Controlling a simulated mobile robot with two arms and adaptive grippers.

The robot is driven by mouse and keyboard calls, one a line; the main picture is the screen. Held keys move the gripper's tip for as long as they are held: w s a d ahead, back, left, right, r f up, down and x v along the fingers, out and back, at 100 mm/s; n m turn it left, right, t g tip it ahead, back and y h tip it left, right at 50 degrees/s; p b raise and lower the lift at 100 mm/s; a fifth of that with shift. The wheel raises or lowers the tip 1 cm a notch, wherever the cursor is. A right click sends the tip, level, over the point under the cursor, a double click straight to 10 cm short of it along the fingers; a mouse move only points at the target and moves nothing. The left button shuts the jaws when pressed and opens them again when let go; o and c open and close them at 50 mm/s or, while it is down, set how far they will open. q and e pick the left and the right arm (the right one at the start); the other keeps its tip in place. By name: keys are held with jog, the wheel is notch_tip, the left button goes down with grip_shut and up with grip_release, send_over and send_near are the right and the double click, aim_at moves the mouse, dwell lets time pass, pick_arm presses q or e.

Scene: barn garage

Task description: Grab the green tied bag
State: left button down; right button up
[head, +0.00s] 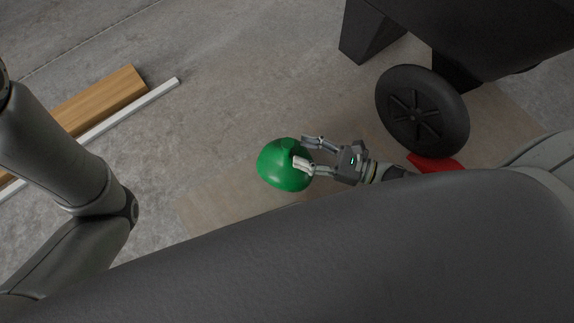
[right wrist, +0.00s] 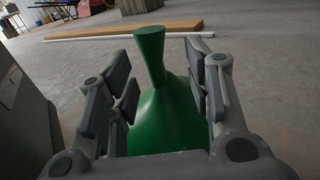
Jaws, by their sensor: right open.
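The green tied bag (head: 280,168) sits on the concrete floor, a rounded green bundle with a narrow gathered neck. In the right wrist view the bag (right wrist: 168,115) stands with its neck upright between the fingers. My right gripper (head: 303,153) is open at the bag's right side in the head view, its fingertips overlapping the bag's upper part. In the right wrist view its fingers (right wrist: 165,85) stand on either side of the neck with gaps showing. My left arm comes in at the left of the head view, but its gripper is not visible.
A wooden plank (head: 105,98) and a white bar (head: 130,108) lie on the floor at the upper left. A black wheel (head: 422,111) under a dark body stands right of the bag, with a red item (head: 434,162) near it. Floor left of the bag is clear.

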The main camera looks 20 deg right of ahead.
aim_at(286, 148)
jog(key=shift+w+a+f+b, duration=0.1)
jog(key=shift+w+a+b, duration=0.25)
jog(key=shift+a+b, duration=0.25)
jog(key=b+x, duration=0.2)
jog(key=x, duration=0.1)
jog(key=shift+s+a, duration=0.1)
jog(key=shift+a, duration=0.05)
jog(key=shift+w+a, duration=0.25)
jog(key=shift+a, duration=0.1)
grip_shut()
